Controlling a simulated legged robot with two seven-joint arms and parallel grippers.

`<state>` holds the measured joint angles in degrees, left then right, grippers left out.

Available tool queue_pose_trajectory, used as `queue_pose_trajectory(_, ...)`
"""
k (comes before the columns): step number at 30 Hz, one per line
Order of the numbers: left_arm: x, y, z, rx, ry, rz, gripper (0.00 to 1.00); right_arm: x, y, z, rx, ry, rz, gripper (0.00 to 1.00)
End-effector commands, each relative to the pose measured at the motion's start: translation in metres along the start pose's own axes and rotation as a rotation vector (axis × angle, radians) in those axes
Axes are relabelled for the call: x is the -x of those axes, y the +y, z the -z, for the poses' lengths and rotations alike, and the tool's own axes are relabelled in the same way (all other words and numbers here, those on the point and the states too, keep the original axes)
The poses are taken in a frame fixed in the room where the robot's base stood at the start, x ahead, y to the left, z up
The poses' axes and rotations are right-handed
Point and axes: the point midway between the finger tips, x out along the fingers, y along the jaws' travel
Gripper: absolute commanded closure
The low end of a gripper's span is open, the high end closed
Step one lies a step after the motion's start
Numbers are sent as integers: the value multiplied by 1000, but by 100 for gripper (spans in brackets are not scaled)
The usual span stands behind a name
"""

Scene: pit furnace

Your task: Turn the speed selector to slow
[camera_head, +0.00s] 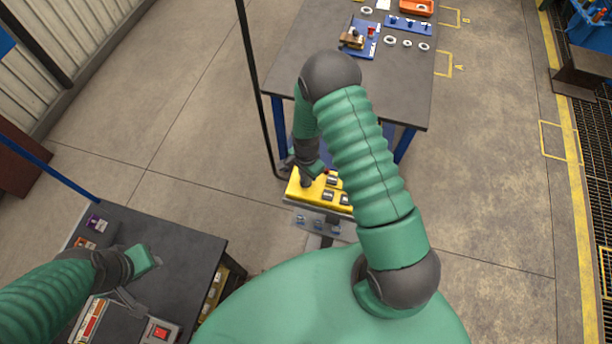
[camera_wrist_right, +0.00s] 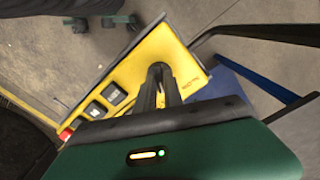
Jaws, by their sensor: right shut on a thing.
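A yellow control box (camera_head: 330,201) stands on a post at the middle of the head view; its yellow face fills the middle of the wrist view (camera_wrist_right: 137,68). My right gripper (camera_head: 306,184) comes down on the box's left end. In the wrist view its dark fingers (camera_wrist_right: 160,72) are close together, shut on the speed selector, which they almost wholly hide. Its pointing direction cannot be seen. Small red lettering beside the fingers is too small to read. My left gripper (camera_head: 140,262) is over the dark table at lower left; its fingers are unclear.
Dark square switches (camera_wrist_right: 114,93) and a red button (camera_wrist_right: 66,133) sit along the box face. A blue-legged table (camera_head: 400,95) with parts stands behind. A dark table (camera_head: 185,250) with small devices is at lower left.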

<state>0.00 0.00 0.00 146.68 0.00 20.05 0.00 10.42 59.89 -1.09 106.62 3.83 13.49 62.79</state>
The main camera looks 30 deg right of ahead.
Motion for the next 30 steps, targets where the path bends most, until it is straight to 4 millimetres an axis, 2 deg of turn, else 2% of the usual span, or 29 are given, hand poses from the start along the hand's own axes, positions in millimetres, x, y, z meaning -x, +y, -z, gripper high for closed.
queue_pose_trajectory(8, -12, 0, -3, 0, 0, 0, 64, -2, -1, -1, 157, -2, 3, 100)
queue_pose_trajectory(30, -43, 0, -10, 0, 0, 0, 64, -2, -1, -1, 817, -2, 2, 100)
